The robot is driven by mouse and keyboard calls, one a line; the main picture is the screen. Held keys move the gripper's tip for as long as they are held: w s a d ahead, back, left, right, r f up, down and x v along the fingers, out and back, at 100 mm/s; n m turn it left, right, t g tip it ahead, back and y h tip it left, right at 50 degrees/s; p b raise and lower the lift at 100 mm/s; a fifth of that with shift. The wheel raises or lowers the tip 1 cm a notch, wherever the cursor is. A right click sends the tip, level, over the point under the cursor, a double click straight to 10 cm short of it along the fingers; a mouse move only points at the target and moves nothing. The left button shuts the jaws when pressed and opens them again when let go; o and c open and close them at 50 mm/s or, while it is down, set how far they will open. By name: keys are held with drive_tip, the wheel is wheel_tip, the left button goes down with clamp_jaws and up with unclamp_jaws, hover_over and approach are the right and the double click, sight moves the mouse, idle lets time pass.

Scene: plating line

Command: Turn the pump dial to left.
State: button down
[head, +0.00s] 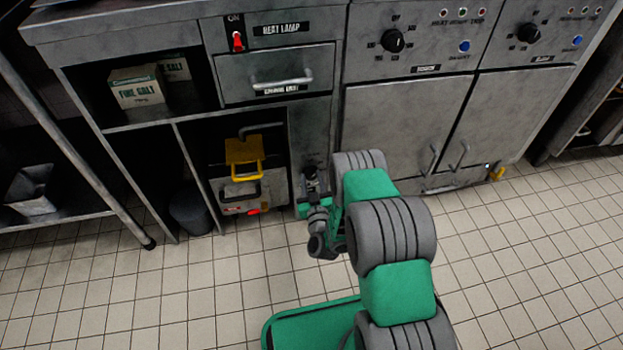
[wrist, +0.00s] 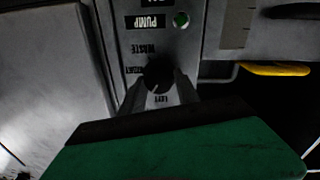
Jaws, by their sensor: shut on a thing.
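The black pump dial (wrist: 159,74) sits on a grey metal panel, seen upside down in the wrist view. In the head view my gripper (head: 311,180) is at the narrow panel, and my wrist hides the dial.
A yellow-handled item (head: 244,160) stands in the open bay left of the panel. The heat lamp drawer (head: 275,75) with its red switch (head: 238,41) is above. Closed cabinet doors (head: 400,120) are to the right. The tiled floor in front is clear.

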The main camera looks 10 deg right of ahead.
drive_tip(key=n, duration=0.4)
drive_tip(key=shift+w+d+r, duration=0.1)
drive_tip(key=shift+w, duration=0.1)
drive_tip(key=shift+r+n+t, duration=0.1)
drive_tip(key=shift+n+t, duration=0.2)
drive_tip(key=shift+n, duration=1.2)
drive_tip(key=shift+w, duration=0.1)
drive_tip(key=c, duration=0.9)
unclamp_jaws()
